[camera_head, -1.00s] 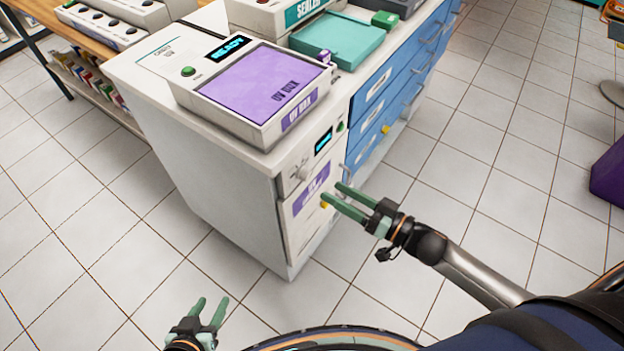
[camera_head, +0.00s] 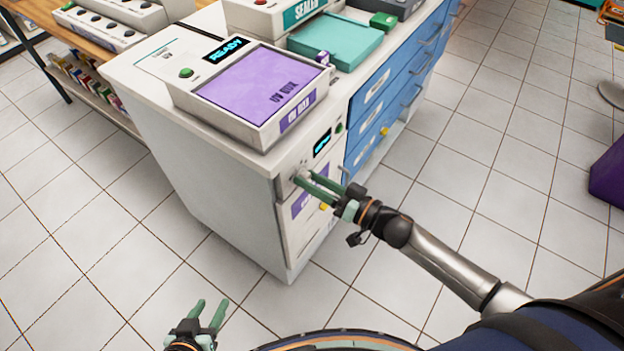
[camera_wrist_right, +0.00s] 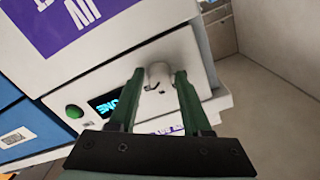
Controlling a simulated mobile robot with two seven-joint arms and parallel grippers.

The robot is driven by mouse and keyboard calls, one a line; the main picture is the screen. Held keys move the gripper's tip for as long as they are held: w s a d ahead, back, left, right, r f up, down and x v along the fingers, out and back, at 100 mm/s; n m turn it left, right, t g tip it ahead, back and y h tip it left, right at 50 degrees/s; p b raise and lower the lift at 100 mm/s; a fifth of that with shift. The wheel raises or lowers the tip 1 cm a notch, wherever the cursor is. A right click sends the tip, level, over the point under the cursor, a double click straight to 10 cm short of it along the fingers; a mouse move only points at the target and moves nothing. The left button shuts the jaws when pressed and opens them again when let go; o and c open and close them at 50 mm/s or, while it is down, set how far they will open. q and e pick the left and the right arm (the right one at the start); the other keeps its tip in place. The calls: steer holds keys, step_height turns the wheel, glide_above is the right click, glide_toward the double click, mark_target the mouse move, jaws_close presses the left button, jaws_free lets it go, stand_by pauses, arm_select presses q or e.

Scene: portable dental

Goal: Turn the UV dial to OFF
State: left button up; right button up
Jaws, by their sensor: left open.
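The white UV dial (camera_wrist_right: 160,75) is on the front face of the white cabinet (camera_head: 170,150), below the purple-topped UV box. My right gripper (camera_head: 304,178) reaches the dial from the right in the head view. In the right wrist view its two green fingers (camera_wrist_right: 159,74) stand on either side of the dial, with small gaps showing, so it looks open around it. The fingers partly hide the dial's markings. My left gripper (camera_head: 210,304) is open and empty, low over the floor, away from the cabinet.
A lit display (camera_head: 322,143) and a green button (camera_head: 339,127) are beside the dial. A purple label (camera_head: 302,202) and small yellow knob (camera_head: 323,207) are below. The UV box (camera_head: 262,85) sits on top. Blue drawers (camera_head: 370,120) stand to the right. Floor in front is clear.

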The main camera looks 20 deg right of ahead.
arm_select(q)
steer(key=shift+s+f, duration=0.1)
arm_select(e)
jaws_close()
